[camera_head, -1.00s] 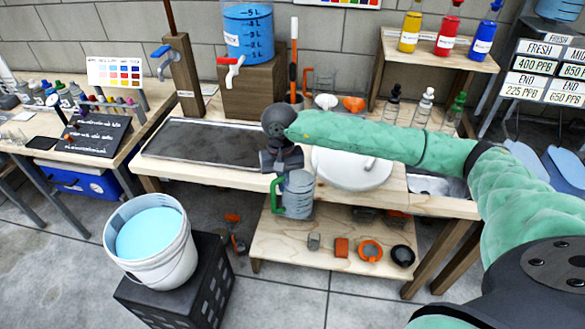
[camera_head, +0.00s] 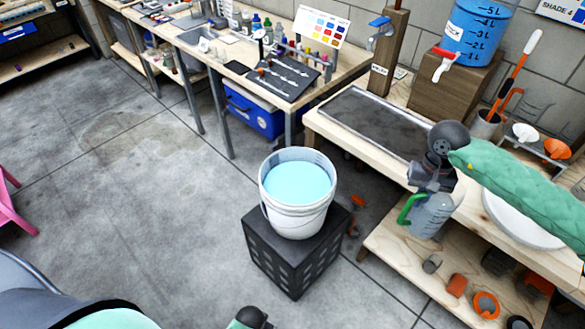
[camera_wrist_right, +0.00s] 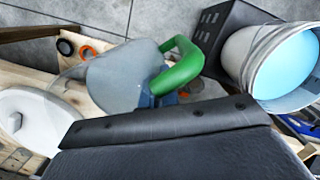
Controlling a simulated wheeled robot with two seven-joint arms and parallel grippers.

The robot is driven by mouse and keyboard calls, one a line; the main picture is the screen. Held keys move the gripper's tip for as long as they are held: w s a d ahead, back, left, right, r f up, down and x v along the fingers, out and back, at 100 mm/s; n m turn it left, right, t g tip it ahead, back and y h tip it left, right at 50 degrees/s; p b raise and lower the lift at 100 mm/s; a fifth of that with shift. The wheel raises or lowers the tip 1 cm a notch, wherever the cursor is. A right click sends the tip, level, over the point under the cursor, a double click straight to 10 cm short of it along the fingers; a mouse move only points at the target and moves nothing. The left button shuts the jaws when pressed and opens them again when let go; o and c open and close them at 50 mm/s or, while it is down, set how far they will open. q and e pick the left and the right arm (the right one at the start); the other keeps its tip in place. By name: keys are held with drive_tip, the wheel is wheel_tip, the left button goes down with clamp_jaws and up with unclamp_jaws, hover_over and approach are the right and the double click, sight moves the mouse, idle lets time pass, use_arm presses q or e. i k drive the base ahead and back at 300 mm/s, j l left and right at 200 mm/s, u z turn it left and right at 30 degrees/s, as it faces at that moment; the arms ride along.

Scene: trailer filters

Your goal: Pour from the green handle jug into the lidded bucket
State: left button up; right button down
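The green handle jug (camera_head: 433,216) is grey and translucent, in front of the workbench and above the lower shelf, right of the bucket. My right gripper (camera_head: 430,182) is shut on it near its green handle; the fingers are mostly hidden. In the right wrist view the jug (camera_wrist_right: 122,76) and its handle (camera_wrist_right: 182,66) are close to the gripper (camera_wrist_right: 166,98). The white bucket (camera_head: 296,218) stands upright on a black crate, with a light blue surface inside its rim. No separate lid shows. It also shows in the right wrist view (camera_wrist_right: 248,62), apart from the jug.
The black crate (camera_head: 290,262) stands on open grey floor. The workbench (camera_head: 345,140) with a dark tray and white basin (camera_head: 515,218) lies behind the jug. The lower shelf (camera_head: 405,262) holds small grey and orange parts. A blue dispenser (camera_head: 475,35) stands at the back.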

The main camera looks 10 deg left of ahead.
sight(297, 184)
drive_tip(key=j+z, duration=0.4)
drive_tip(key=j, duration=1.2)
